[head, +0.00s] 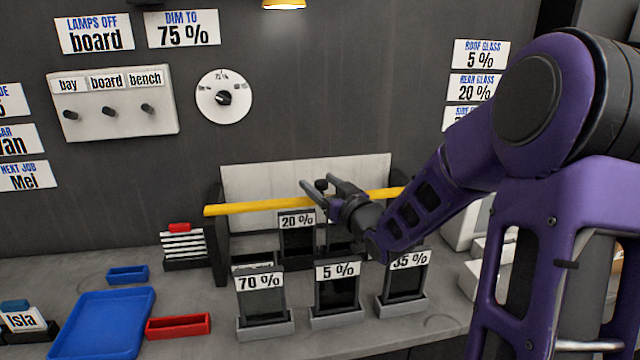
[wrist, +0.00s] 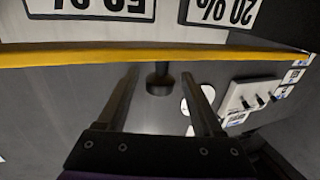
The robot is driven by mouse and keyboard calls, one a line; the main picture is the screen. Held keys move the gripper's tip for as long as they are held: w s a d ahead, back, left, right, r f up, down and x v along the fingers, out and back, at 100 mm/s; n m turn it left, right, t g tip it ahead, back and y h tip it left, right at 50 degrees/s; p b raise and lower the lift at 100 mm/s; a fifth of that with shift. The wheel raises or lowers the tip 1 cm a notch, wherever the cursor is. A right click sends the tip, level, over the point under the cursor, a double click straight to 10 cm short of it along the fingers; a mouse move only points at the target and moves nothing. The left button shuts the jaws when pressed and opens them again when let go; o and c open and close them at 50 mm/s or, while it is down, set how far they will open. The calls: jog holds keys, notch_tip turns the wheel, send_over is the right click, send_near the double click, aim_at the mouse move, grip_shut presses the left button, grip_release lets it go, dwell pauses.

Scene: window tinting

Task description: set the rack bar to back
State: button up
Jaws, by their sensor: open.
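The yellow rack bar (head: 240,209) runs across the rack in front of its pale back panel (head: 270,177), above the sample cards. It also crosses the top of the wrist view (wrist: 60,55). A dark round knob (wrist: 159,86) shows at the bar's middle in the wrist view. My gripper (head: 320,184) is open at the middle of the bar. In the wrist view its two fingers (wrist: 161,75) stand on either side of the knob, with visible gaps. I cannot tell whether they touch the bar. My arm hides part of the bar's right side.
Tint cards stand below the bar: 20 % (head: 297,239), 70 % (head: 260,300), 5 % (head: 337,290) and 35 % (head: 406,277). Others are partly hidden. A blue tray (head: 105,322) and a red tray (head: 178,326) lie at left. Switches (head: 112,103) and a dial (head: 223,97) are on the wall.

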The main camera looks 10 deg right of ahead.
grip_shut()
dwell(1.3)
